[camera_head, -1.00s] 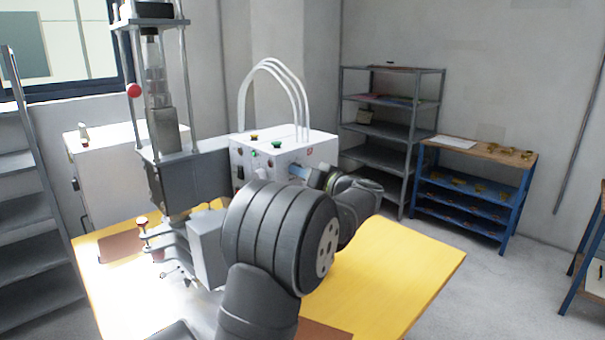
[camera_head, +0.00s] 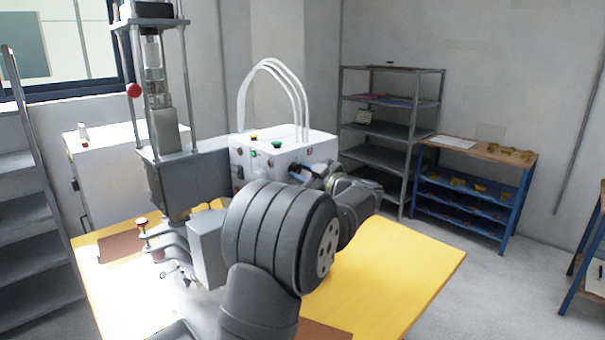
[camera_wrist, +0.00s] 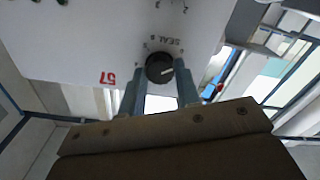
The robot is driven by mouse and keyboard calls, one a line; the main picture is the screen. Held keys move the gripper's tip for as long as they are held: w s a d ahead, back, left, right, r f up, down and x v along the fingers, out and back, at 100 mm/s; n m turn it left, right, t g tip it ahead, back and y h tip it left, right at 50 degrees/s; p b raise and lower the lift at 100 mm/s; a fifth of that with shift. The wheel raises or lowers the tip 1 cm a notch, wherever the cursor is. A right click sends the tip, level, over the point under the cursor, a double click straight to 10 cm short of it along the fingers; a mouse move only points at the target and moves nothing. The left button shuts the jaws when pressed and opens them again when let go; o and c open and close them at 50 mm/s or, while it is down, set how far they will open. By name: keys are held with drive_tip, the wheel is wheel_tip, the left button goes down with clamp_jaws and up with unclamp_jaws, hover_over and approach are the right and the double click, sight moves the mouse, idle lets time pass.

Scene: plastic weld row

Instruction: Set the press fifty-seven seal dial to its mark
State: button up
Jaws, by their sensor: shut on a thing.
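The seal dial (camera_wrist: 160,68) is a black round knob with a pale pointer line, on a white panel marked "SEAL" and a red "57" in the wrist view. My gripper (camera_wrist: 159,82) is at the dial, its two grey-blue fingers shut on it from either side. In the head view the white press box (camera_head: 285,150) stands behind my arm. My gripper (camera_head: 303,176) reaches its front face there, largely hidden by my wrist. The dial is hidden in the head view.
A yellow table (camera_head: 400,265) lies below my arm. The dark press column (camera_head: 165,130) with a red ball knob (camera_head: 134,90) stands left of the box. White hoses (camera_head: 280,85) arch above the box. Shelves (camera_head: 390,130) and a blue rack (camera_head: 475,190) stand behind at right.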

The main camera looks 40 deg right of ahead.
drive_tip(key=shift+n, duration=0.8)
drive_tip(key=o, duration=1)
drive_tip(key=shift+c, duration=0.2)
drive_tip(key=shift+s, duration=0.1)
drive_tip(key=s, duration=1.7)
drive_tip(key=shift+s, duration=0.15)
drive_tip(key=w, duration=1.7)
drive_tip(key=shift+w, duration=0.25)
